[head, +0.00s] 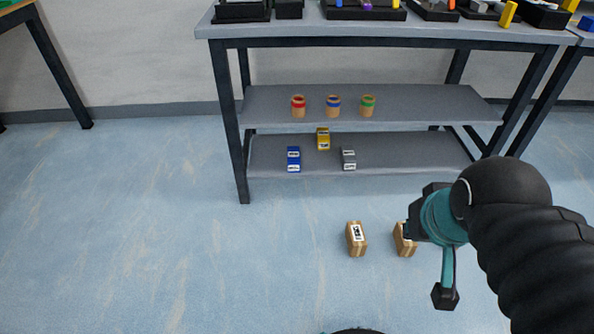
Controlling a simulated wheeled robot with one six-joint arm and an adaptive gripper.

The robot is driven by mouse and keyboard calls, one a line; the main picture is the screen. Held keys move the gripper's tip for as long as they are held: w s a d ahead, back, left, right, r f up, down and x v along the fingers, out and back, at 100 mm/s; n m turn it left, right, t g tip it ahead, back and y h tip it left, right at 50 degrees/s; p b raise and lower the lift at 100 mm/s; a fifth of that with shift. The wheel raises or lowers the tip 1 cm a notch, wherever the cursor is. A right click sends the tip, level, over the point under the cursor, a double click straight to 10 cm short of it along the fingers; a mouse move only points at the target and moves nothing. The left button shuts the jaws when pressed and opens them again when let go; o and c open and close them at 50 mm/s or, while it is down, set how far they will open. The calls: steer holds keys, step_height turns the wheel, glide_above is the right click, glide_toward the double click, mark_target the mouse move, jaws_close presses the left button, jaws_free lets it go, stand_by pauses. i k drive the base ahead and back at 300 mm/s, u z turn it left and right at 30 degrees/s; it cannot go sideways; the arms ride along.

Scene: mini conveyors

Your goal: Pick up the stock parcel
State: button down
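Two brown parcels lie on the blue floor in front of the shelving table. The left parcel (356,239) has a black and white label on its top and stands clear of my arm. The right parcel (403,240) is partly hidden behind my gripper. The labels are too small to read, so I cannot tell which is the stock parcel. My gripper (440,262) is at the right, in front of the right parcel in the picture. No parcel is seen held in it. Whether its fingers are open or shut does not show clearly.
A grey table (400,30) with dark legs holds trays on top. Its middle shelf (430,100) carries three ringed brown cylinders. Its low shelf (410,155) carries blue, yellow and grey boxes. The floor (150,240) to the left is clear.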

mark_target(406, 248)
steer(key=u, duration=0.95)
steer(key=k, duration=0.45)
steer(key=z, duration=1.3)
